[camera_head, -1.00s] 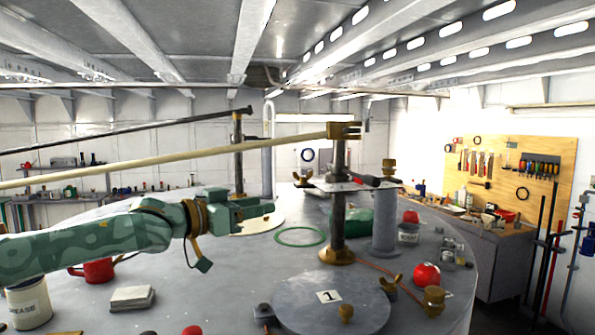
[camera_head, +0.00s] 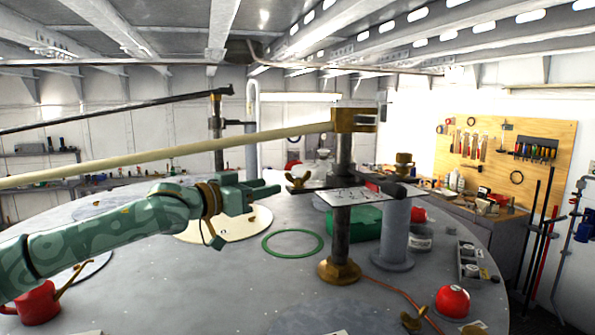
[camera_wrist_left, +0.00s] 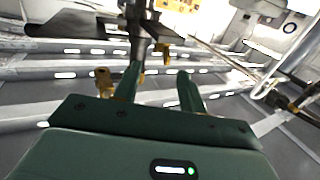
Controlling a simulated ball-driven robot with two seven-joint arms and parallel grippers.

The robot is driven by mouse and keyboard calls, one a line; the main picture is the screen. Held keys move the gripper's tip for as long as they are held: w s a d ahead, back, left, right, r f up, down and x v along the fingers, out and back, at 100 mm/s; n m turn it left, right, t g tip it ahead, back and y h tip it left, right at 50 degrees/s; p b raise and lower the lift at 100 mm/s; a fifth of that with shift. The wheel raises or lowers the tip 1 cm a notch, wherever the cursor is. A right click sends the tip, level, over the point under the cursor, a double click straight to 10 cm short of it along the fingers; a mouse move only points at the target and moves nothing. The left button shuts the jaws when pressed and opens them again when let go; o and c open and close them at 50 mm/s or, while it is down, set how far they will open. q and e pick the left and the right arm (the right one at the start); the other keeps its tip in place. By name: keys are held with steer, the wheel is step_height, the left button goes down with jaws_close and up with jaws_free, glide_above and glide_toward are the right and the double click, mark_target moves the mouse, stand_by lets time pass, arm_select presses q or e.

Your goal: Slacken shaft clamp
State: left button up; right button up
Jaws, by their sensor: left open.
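A brass clamp (camera_head: 347,121) sits at the top of a dark upright post (camera_head: 341,232) and grips the end of a long pale shaft (camera_head: 180,151). Another brass clamp (camera_head: 216,93) on a farther post carries a dark shaft (camera_head: 110,113). My left gripper (camera_head: 272,190) is open and empty, left of the nearer post and lower than its clamp, touching neither. In the left wrist view its two green fingers (camera_wrist_left: 160,84) are apart with nothing between them. A post and brass parts (camera_wrist_left: 165,47) show beyond them. My right gripper is out of view.
A small plate (camera_head: 358,195) with a dark cylindrical piece (camera_head: 394,190) is at the nearer post. A grey pedestal (camera_head: 396,236) stands to its right.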

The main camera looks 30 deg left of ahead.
mark_target(297, 179)
arm_select(q)
steer(key=p+x, duration=0.3)
steer(key=x, duration=0.6)
steer(key=shift+w+p, duration=0.3)
steer(key=shift+w, duration=0.1)
steer(key=shift+w+d, duration=0.1)
steer(key=shift+w, duration=0.15)
steer(key=shift+w+f, duration=0.15)
steer(key=shift+w, duration=0.2)
